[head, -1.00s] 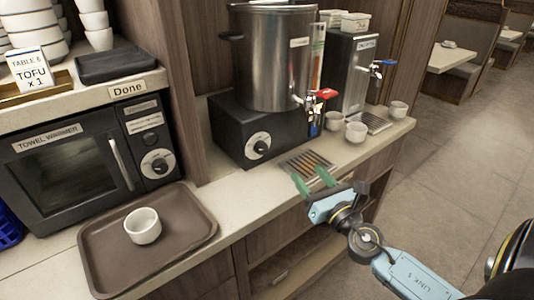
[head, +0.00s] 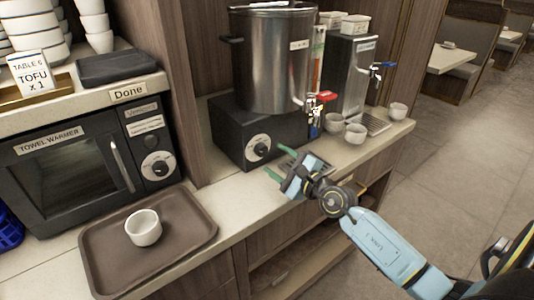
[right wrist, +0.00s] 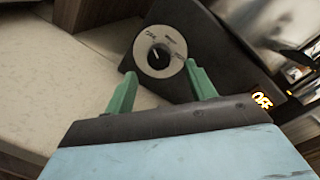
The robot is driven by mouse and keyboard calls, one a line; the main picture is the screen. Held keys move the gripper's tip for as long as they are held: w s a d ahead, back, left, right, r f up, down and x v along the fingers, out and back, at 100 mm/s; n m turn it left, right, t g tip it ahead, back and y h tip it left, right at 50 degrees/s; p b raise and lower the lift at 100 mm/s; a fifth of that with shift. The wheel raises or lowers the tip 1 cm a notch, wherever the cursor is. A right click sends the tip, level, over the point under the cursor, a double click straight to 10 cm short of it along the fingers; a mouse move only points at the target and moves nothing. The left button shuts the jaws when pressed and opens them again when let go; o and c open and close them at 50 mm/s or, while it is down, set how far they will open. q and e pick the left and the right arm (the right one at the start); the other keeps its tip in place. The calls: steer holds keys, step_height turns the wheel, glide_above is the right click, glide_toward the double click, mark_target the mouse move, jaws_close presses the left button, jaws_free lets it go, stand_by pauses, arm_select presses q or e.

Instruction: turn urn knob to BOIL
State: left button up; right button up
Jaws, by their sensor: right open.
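The urn (head: 275,60) is a tall steel cylinder on a black base (head: 228,125). The urn knob (head: 261,148) is a black knob on a round white dial on the base's front. In the right wrist view the knob (right wrist: 159,56) shows beyond the fingertips, with its white pointer mark up; the dial lettering is too small to read surely. My right gripper (head: 276,163) is open and empty, just in front of and below the dial, apart from it. Its green fingers (right wrist: 160,82) flank the dial's lower part in the wrist view. My left gripper is out of view.
The urn's red-handled tap (head: 322,98) hangs right of the dial. White cups (head: 355,133) stand farther right by a steel dispenser (head: 350,75). A towel warmer (head: 75,170) and brown tray (head: 200,225) are left.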

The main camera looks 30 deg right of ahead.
mark_target(264, 152)
steer(key=w, duration=0.3)
steer(key=shift+w+a, duration=0.3)
steer(key=shift+w, duration=0.05)
steer(key=shift+w+a, duration=0.1)
steer(key=shift+w, duration=0.3)
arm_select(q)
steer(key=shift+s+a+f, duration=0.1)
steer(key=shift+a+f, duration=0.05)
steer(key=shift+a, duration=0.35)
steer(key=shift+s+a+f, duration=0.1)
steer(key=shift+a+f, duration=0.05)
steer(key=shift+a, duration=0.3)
